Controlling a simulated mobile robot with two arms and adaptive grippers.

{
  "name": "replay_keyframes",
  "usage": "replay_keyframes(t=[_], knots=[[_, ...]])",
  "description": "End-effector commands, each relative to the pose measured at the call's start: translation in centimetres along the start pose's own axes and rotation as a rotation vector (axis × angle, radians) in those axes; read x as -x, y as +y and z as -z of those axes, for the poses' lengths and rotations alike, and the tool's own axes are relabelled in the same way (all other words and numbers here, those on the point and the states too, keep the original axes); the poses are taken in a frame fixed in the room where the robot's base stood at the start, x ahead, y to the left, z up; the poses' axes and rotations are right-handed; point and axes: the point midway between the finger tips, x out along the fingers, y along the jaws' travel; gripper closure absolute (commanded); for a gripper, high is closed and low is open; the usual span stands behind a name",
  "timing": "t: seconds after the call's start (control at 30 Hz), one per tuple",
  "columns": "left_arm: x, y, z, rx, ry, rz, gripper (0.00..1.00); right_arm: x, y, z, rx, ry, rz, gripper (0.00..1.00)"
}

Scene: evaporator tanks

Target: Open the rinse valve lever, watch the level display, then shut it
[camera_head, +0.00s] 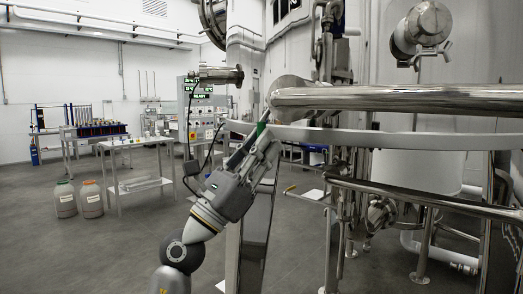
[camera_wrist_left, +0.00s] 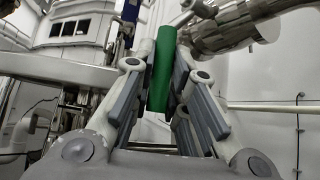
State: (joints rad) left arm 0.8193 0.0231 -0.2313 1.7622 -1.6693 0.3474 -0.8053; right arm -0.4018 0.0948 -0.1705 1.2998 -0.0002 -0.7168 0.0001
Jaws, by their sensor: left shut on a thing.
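The rinse valve lever has a green grip (camera_wrist_left: 161,72), which stands nearly upright between my fingers in the left wrist view. A small piece of the green grip (camera_head: 262,128) also shows in the head view, beside the curved steel rail. My left gripper (camera_head: 264,140) reaches up to it and is shut on the grip. The level display (camera_head: 199,88) shows green lit readouts on a grey cabinet behind; the text is too small to read surely. My right gripper is not in view.
A thick polished pipe (camera_head: 400,98) and a flat curved rail (camera_head: 400,138) run close to the right of my left gripper. Steel piping fills the right side. Two lidded buckets (camera_head: 91,199) and a lab table (camera_head: 135,142) stand at the left, with open floor before them.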

Motion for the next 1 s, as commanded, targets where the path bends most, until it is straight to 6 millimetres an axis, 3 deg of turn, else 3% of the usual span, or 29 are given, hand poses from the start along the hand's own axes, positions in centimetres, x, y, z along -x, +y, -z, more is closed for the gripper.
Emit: replay_keyframes(t=[0.17, 0.2, 0.33, 0.73, 1.0], knots=[[0.1, 0.0, 0.3, 0.002, 0.006, 0.001, 1.00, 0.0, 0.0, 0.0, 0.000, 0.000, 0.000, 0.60], [0.1, 0.0, 0.3, 0.002, 0.005, 0.001, 0.80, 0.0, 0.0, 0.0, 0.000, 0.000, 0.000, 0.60], [0.1, 0.0, 0.2, 0.001, 0.004, 0.001, 0.64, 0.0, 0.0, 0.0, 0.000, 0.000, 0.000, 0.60], [0.5, 0.1, 0.1, 0.000, 0.001, -0.001, 0.64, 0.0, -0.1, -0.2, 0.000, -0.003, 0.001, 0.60], [4.8, 0.1, 0.2, 0.000, 0.004, -0.002, 0.64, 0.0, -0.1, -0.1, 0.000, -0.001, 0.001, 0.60]])
